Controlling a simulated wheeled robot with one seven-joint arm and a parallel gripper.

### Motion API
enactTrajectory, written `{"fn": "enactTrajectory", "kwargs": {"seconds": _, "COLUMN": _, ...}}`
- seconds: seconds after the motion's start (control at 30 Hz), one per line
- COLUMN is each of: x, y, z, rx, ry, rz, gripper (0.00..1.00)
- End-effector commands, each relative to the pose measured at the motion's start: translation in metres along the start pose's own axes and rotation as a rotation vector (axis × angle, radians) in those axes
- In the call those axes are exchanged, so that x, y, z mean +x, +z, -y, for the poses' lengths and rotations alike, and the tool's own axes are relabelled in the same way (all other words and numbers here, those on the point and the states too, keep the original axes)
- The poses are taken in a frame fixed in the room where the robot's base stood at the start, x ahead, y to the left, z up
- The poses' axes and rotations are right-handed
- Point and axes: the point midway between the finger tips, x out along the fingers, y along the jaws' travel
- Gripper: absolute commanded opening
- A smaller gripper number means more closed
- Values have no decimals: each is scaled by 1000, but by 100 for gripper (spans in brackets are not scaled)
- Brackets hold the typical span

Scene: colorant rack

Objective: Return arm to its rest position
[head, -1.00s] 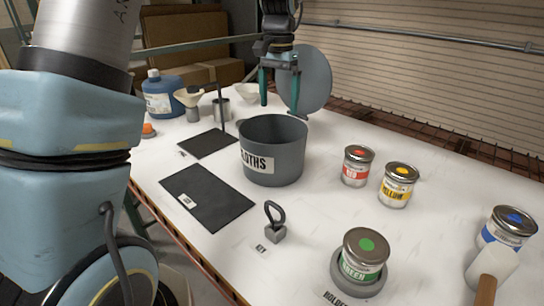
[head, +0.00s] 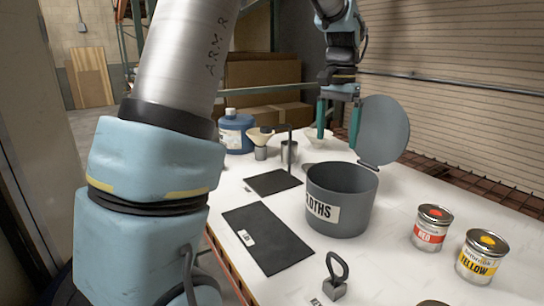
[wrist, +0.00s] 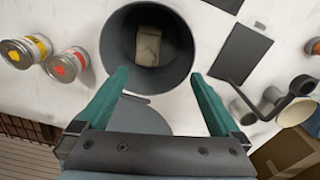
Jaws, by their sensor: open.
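My gripper (head: 338,122) is open, with its two green fingers pointing down above the far part of the table. In the wrist view my gripper (wrist: 167,100) has nothing between its fingers. The grey CLOTHS bin (head: 341,200) stands upright with its round lid (head: 384,130) swung open behind it. In the wrist view a folded beige cloth (wrist: 148,46) lies inside the bin (wrist: 116,40). In the head view the fingers appear behind the bin, beside the lid; whether they touch the lid I cannot tell.
Red (head: 432,228) and yellow (head: 480,257) cans stand right of the bin. Black mats (head: 266,238) lie left of it. A blue jug (head: 236,132), a funnel (head: 261,138), a metal cup (head: 289,150) and a dark post stand at the back left.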

Motion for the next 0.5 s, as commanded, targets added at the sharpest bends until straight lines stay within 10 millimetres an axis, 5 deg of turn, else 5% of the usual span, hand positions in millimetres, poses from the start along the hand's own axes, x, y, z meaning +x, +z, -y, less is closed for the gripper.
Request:
{"fn": "enactTrajectory", "kwargs": {"seconds": 0.1, "x": 31, "y": 54, "z": 46, "rx": -164, "ry": -6, "rz": -17, "gripper": 100}}
{"fn": "enactTrajectory", "kwargs": {"seconds": 0.23, "x": 68, "y": 126, "z": 83, "rx": -363, "ry": -18, "rz": -50, "gripper": 100}}
{"fn": "enactTrajectory", "kwargs": {"seconds": 0.4, "x": 107, "y": 216, "z": 100, "rx": -590, "ry": -35, "rz": -87, "gripper": 100}}
{"fn": "enactTrajectory", "kwargs": {"seconds": 0.5, "x": 122, "y": 253, "z": 98, "rx": -681, "ry": -44, "rz": -102, "gripper": 100}}
